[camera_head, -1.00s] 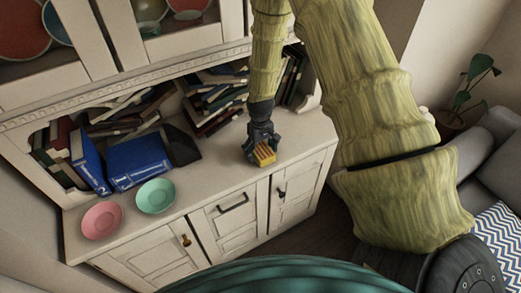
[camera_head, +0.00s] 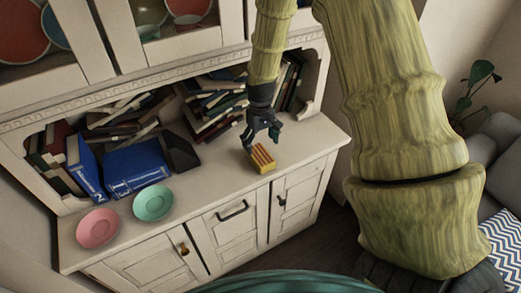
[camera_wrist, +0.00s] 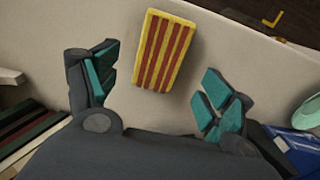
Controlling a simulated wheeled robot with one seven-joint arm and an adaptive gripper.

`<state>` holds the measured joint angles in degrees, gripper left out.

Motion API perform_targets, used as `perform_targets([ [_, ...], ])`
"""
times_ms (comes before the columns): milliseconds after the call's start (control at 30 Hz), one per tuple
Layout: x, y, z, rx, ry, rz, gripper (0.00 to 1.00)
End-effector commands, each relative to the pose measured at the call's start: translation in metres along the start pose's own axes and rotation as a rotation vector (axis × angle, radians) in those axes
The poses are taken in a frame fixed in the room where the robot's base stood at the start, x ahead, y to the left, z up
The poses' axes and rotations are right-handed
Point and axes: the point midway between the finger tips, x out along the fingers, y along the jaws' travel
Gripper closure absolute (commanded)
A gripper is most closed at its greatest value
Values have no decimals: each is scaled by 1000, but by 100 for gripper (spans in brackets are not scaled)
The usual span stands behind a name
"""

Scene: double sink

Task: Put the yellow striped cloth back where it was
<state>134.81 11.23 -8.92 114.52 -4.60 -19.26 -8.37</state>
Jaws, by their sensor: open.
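The yellow striped cloth (camera_head: 263,159) is a small folded block, yellow with red stripes. It lies on the sideboard's white top, right of the middle. In the wrist view the cloth (camera_wrist: 166,50) lies beyond the fingertips, between their two lines. My gripper (camera_head: 263,134) is open and empty just above and behind the cloth, apart from it. In the wrist view both teal-padded fingers of my gripper (camera_wrist: 158,88) stand wide apart with nothing between them.
A pink plate (camera_head: 98,228) and a green plate (camera_head: 153,203) sit at the left of the sideboard top (camera_head: 215,192). Blue books (camera_head: 138,168) and a black object (camera_head: 181,152) stand behind them. Leaning books (camera_head: 215,105) fill the shelf behind my gripper. The top's right end is clear.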

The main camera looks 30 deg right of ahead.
Motion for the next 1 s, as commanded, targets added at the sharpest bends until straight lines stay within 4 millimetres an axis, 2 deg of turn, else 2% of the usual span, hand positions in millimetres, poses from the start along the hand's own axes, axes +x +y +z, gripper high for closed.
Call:
perform_targets([
  [200, -25, 0, -1, 0, 2, 0, 19],
  [400, -39, 0, 0, 0, 1, 0, 19],
  [1000, -44, 0, 0, 0, 0, 0, 19],
])
